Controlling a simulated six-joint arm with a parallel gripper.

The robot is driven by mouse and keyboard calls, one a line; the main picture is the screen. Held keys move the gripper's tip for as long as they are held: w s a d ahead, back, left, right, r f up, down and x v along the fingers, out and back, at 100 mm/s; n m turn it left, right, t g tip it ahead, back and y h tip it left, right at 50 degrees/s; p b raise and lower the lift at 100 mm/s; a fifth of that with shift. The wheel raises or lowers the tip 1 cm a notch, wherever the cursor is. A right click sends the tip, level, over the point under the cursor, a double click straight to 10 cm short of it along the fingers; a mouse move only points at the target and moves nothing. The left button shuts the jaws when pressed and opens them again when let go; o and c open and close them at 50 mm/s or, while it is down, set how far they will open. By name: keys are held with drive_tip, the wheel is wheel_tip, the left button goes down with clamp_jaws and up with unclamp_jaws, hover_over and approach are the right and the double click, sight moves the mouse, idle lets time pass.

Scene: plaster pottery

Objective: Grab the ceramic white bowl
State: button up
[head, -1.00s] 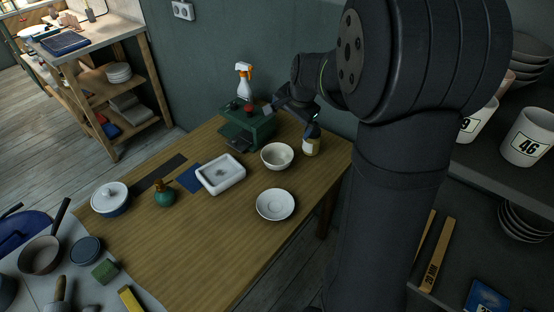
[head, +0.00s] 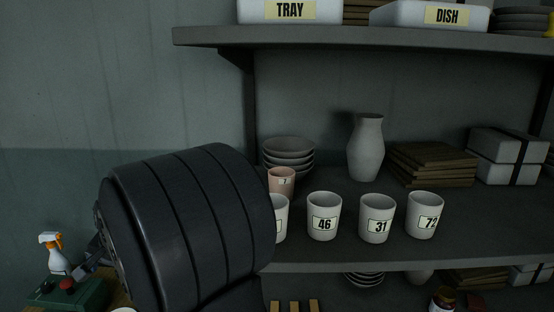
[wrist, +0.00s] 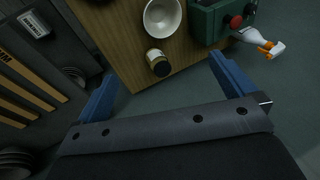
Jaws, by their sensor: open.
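The white bowl (wrist: 162,17) shows in the wrist view at the top, on the wooden table (wrist: 125,40), cut by the frame's upper edge. It looks empty. In the head view only a thin white edge shows at the bottom, and I cannot tell what it belongs to. My gripper (wrist: 160,90) is open and empty, with its two blue fingers spread wide. The bowl lies beyond the fingertips, apart from them. In the head view my arm hides most of the gripper.
A jar (wrist: 158,62) stands beside the bowl, nearer my gripper. In the head view, shelves hold numbered cups (head: 323,217), stacked bowls (head: 289,152) and a vase (head: 366,148).

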drive_tip(key=c, duration=1.5)
drive_tip(key=a+f+m, duration=0.3)
drive_tip(key=f+m, duration=0.2)
drive_tip(key=f, duration=0.3)
drive_tip(key=a+f+m, duration=0.2)
drive_tip(key=f+m, duration=0.4)
drive_tip(key=f, duration=0.2)
drive_tip(key=a+f+m+t+y, duration=0.1)
drive_tip(key=a+f+m, duration=0.2)
drive_tip(key=f+m, duration=0.3)
drive_tip(key=shift+d+x, duration=0.1)
drive_tip(key=shift+x, duration=0.6)
drive_tip(key=shift+d+x, duration=0.15)
drive_tip(key=shift+x, duration=0.6)
drive_tip(key=shift+s+x, duration=0.2)
drive_tip(key=shift+x, duration=0.7)
drive_tip(key=shift+s+x, duration=0.2)
drive_tip(key=shift+x, duration=0.7)
drive_tip(key=shift+s+x, duration=0.15)
drive_tip(key=shift+x, duration=0.7)
